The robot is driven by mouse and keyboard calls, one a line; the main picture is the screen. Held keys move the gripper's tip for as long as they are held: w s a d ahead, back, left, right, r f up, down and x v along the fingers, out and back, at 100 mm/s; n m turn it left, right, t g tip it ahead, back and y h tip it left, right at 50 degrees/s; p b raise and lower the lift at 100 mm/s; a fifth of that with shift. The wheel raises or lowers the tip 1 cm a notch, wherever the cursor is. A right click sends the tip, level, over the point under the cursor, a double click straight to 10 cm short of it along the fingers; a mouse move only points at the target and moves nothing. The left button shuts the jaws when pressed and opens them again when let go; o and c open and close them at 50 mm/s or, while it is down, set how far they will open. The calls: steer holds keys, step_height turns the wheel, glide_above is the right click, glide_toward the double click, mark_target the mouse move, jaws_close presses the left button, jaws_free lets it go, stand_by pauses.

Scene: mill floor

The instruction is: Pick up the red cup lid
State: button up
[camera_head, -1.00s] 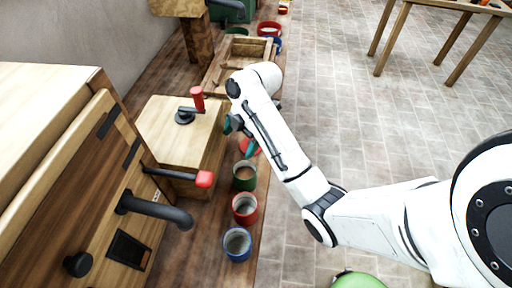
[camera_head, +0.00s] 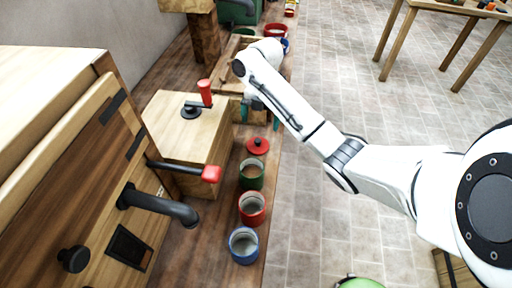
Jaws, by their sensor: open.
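The red cup lid (camera_head: 258,146) lies on the wooden counter, behind the green cup, with its small knob facing up. My gripper (camera_head: 259,110) is above and behind the lid in the head view, with its teal fingers pointing down. The fingers are apart and nothing shows between them. The gripper is clear of the lid, and part of it is hidden by my arm.
A green cup (camera_head: 251,174), a red cup (camera_head: 252,208) and a blue cup (camera_head: 243,245) stand in a row along the counter edge. A wooden grinder box with a red-handled crank (camera_head: 205,93) is to the left. A wooden tray (camera_head: 231,78) lies behind.

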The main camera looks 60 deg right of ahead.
mark_target(258, 139)
steer(key=f, duration=0.1)
steer(key=f+b, duration=0.1)
steer(key=f, duration=0.2)
steer(key=shift+a+b, duration=0.3)
steer(key=shift+a+f+p, duration=0.2)
steer(key=shift+f, duration=1.15)
steer(key=shift+a+f+p, duration=0.15)
steer(key=shift+f, duration=1.2)
steer(key=c, duration=0.9)
